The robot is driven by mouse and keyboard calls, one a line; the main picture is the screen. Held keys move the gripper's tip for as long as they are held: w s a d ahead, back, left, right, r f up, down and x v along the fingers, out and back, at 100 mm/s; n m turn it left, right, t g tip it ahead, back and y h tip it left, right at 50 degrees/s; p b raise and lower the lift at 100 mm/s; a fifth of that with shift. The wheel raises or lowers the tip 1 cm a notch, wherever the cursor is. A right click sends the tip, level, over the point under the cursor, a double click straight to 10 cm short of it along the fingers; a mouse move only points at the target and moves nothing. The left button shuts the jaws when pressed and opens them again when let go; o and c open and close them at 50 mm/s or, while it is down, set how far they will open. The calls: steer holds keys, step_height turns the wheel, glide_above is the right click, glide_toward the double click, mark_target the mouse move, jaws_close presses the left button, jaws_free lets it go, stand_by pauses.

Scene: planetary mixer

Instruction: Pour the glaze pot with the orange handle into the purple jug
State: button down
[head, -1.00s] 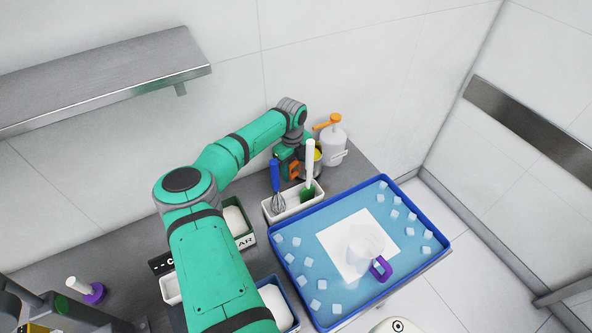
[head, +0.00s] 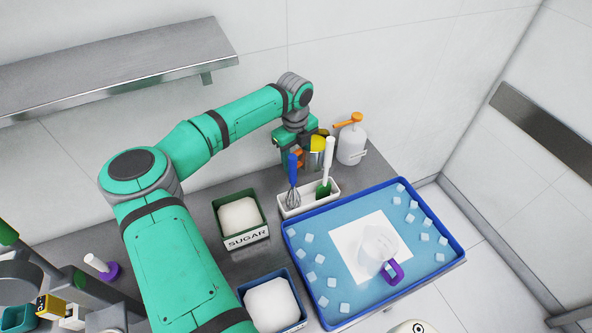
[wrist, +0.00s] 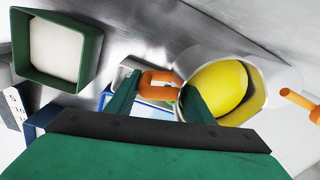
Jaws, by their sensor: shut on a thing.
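The glaze pot (head: 316,157) is a metal pot with yellow glaze and an orange handle, at the back of the counter. In the wrist view its yellow glaze (wrist: 219,88) and orange handle (wrist: 159,84) show. My gripper (wrist: 158,100) is shut on the orange handle. In the head view my gripper (head: 298,152) is mostly hidden behind the utensils. I cannot tell if the pot is clear of the counter. The clear jug with a purple handle (head: 391,272) stands on a white sheet in the blue tray (head: 297,275), in front and right of the pot.
A white utensil holder (head: 310,204) with a blue whisk and a green spatula stands between pot and tray. A white pump bottle (head: 351,145) with an orange top is right of the pot. A sugar bin (head: 262,233) stands left. Several pale cubes lie in the tray.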

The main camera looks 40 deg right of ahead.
mark_target(296, 152)
steer(key=shift+r, duration=2.35)
steer(key=shift+w+r, duration=0.1)
steer(key=shift+r, duration=0.5)
steer(key=shift+d, duration=0.15)
steer(key=shift+a, duration=0.2)
steer(key=shift+r, duration=0.1)
